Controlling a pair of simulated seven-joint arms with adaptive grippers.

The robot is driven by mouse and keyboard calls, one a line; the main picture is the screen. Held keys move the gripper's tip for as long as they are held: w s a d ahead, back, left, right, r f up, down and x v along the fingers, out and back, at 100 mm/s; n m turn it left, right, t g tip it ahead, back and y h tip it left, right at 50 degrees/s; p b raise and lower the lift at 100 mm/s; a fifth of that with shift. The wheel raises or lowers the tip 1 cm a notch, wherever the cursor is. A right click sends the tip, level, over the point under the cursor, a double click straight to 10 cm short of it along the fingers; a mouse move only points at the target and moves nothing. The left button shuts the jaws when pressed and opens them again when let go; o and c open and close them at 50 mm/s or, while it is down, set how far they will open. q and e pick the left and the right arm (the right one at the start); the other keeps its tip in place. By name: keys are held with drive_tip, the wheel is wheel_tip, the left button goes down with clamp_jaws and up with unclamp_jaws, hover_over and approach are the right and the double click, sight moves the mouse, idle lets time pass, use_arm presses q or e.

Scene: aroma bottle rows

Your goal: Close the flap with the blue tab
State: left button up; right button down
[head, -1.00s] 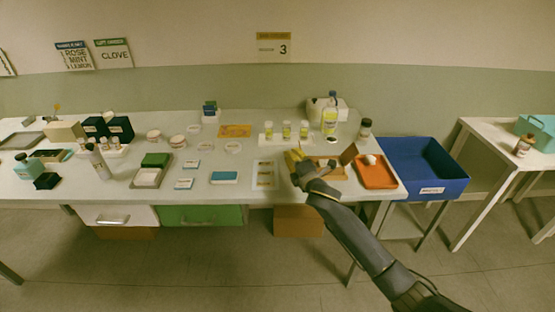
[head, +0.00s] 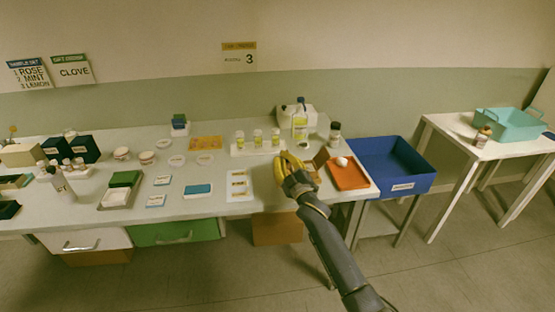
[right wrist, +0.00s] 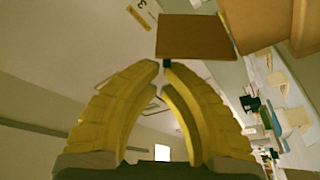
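The brown flap (head: 320,157) stands up, tilted, at the right end of the long table, on a low brown box mostly hidden behind my right gripper (head: 284,163). In the right wrist view the flap (right wrist: 197,36) is just past the yellow fingertips of my right gripper (right wrist: 160,68). The small dark blue tab (right wrist: 167,63) hangs from its edge at the fingertips. The fingers are almost together, with only a narrow gap. I cannot tell whether they touch the tab, but no firm hold on it shows. My left gripper is out of view.
An orange tray (head: 350,177) with a white round thing sits right of the flap. A blue bin (head: 395,165) stands beyond the table edge. Small yellow-green bottles (head: 257,140) and a dark-capped bottle (head: 335,136) stand behind. A printed white card (head: 239,187) lies left.

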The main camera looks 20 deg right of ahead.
drive_tip(key=shift+s+d+f+m+t+h, duration=0.15)
drive_tip(key=shift+d+m+h, duration=0.15)
drive_tip(key=shift+m, duration=0.35)
drive_tip(key=shift+w+d+f+m+t+h, duration=0.1)
drive_tip(key=shift+d+m+t+h, duration=0.2)
drive_tip(key=shift+m, duration=0.4)
drive_tip(key=shift+s+d+f+m+t+h, duration=0.1)
drive_tip(key=shift+d+m, duration=0.25)
drive_tip(key=shift+m, duration=0.3)
